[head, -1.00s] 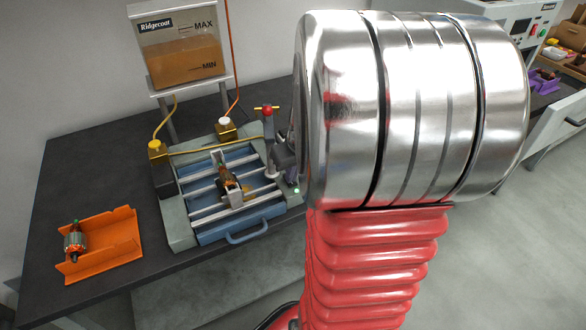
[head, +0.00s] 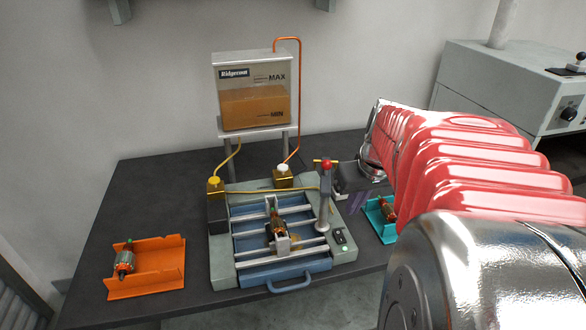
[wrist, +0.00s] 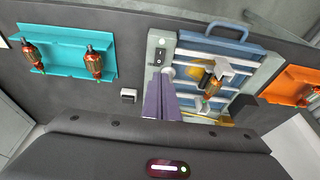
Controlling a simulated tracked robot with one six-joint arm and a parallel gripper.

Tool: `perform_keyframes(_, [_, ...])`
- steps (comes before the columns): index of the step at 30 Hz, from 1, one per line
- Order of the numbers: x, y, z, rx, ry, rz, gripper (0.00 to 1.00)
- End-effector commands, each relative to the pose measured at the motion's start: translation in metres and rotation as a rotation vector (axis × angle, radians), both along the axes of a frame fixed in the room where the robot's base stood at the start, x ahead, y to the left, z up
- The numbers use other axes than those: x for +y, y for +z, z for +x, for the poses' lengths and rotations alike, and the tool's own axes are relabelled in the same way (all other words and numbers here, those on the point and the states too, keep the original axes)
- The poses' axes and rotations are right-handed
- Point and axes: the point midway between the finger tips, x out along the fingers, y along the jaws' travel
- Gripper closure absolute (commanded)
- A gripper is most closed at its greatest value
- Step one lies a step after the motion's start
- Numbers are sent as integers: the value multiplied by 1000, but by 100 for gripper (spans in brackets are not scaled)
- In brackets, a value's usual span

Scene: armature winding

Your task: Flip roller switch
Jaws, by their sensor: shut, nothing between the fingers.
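The winding bench machine has a grey and blue frame (head: 222,262) with white bars. A small black rocker switch (head: 340,237) sits on its right front corner beside a green light. The switch also shows in the wrist view (wrist: 159,57), near the top of the grey side panel. My gripper (head: 357,200) has purple fingers, shut and empty, just behind and right of the switch. In the wrist view the fingers (wrist: 165,92) point toward the switch and appear apart from it; their height above the panel is hard to judge.
A post with a red knob (head: 326,165) stands close left of my gripper. A teal tray (wrist: 72,72) holds two armatures. An orange tray (head: 172,268) holds one armature. A tank (head: 256,105) stands behind the machine. A small grey box (wrist: 128,96) lies on the dark table.

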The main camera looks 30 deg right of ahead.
Motion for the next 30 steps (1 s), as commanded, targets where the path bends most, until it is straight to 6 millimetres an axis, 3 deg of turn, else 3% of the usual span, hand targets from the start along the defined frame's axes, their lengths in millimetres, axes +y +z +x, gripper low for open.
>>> perform_keyframes(12, [1, 5, -1, 0, 2, -1, 100])
perform_keyframes(18, [-3, 7, 12, -14, 4, -6, 100])
perform_keyframes(30, [-4, 4, 14, -16, 3, -7, 100])
